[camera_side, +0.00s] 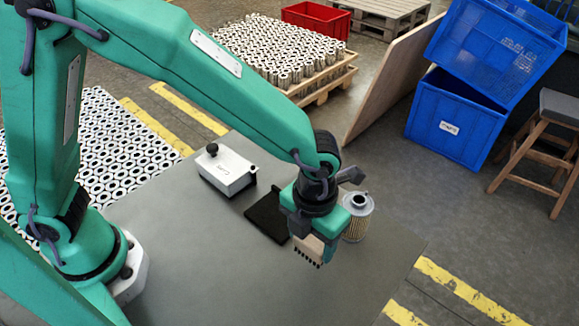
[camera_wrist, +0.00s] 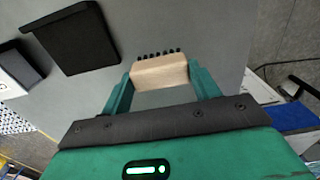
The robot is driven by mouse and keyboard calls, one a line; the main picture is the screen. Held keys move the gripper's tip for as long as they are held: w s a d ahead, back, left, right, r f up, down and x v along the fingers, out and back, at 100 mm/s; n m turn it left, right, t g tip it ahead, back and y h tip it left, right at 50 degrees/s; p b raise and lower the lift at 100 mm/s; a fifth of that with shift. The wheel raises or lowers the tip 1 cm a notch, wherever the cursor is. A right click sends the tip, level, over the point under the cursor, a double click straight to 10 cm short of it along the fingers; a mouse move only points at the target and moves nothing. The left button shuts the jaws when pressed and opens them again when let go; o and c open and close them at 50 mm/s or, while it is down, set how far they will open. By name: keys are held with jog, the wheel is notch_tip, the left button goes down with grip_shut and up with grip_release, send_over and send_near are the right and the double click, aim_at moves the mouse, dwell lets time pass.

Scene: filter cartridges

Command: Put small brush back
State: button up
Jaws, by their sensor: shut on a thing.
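My gripper (camera_side: 314,240) is shut on the small brush (camera_side: 308,246), near the right part of the grey table. The brush has a pale wooden block and a row of dark bristles, which point down in the side view. In the wrist view the brush (camera_wrist: 160,72) sits between the two green fingers of my gripper (camera_wrist: 161,80), bristles facing away from the palm. The brush looks held above the table, though the gap is hard to judge. A black flat pad or holder (camera_side: 266,217) lies on the table left of my gripper; it also shows in the wrist view (camera_wrist: 70,38).
A filter cartridge (camera_side: 357,216) stands just right of my gripper. A white box with a black knob (camera_side: 228,171) is beyond the black pad, to the left. The table's front middle (camera_side: 220,270) is clear. Blue crates (camera_side: 455,120) and a stool (camera_side: 545,140) stand on the floor beyond.

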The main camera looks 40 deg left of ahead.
aim_at(310, 251)
jog(key=shift+f, duration=2)
jog(key=shift+f, duration=0.1)
jog(key=o, duration=0.9)
jog(key=shift+o, duration=0.2)
notch_tip(310, 251, up, 12)
jog(key=shift+r, duration=0.15)
jog(key=shift+a, duration=0.1)
